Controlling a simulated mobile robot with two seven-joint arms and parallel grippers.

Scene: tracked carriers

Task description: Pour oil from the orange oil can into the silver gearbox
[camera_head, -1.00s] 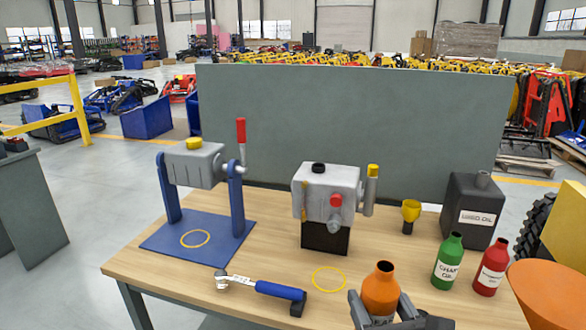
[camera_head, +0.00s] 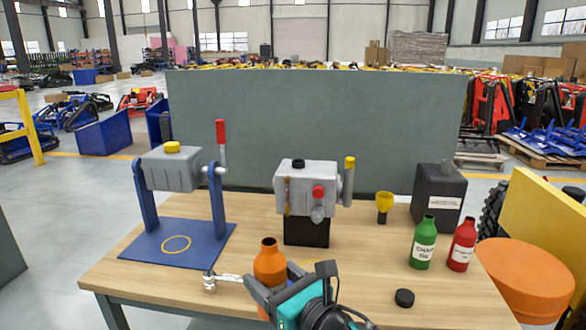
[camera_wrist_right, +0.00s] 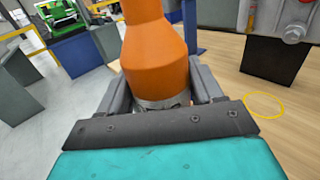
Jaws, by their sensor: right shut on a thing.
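My right gripper (camera_head: 264,294) is shut around the lower part of the orange oil can (camera_head: 270,262), at the front of the table. The can is about upright with its neck open. It also fills the upper middle of the right wrist view (camera_wrist_right: 152,50), between the two fingers; its base is hidden. Two silver-grey housings stand behind it: one with a yellow cap (camera_head: 173,169) hangs in a blue stand (camera_head: 148,205), and one with a black cap (camera_head: 306,182) sits on a black block (camera_head: 306,232). Both caps are on. My left gripper is not in view.
A loose black cap (camera_head: 404,298) lies at front right. Green (camera_head: 423,244) and red (camera_head: 462,246) bottles, a yellow funnel (camera_head: 384,205) and a black canister (camera_head: 438,196) stand at right. A grey panel (camera_head: 320,120) closes the back.

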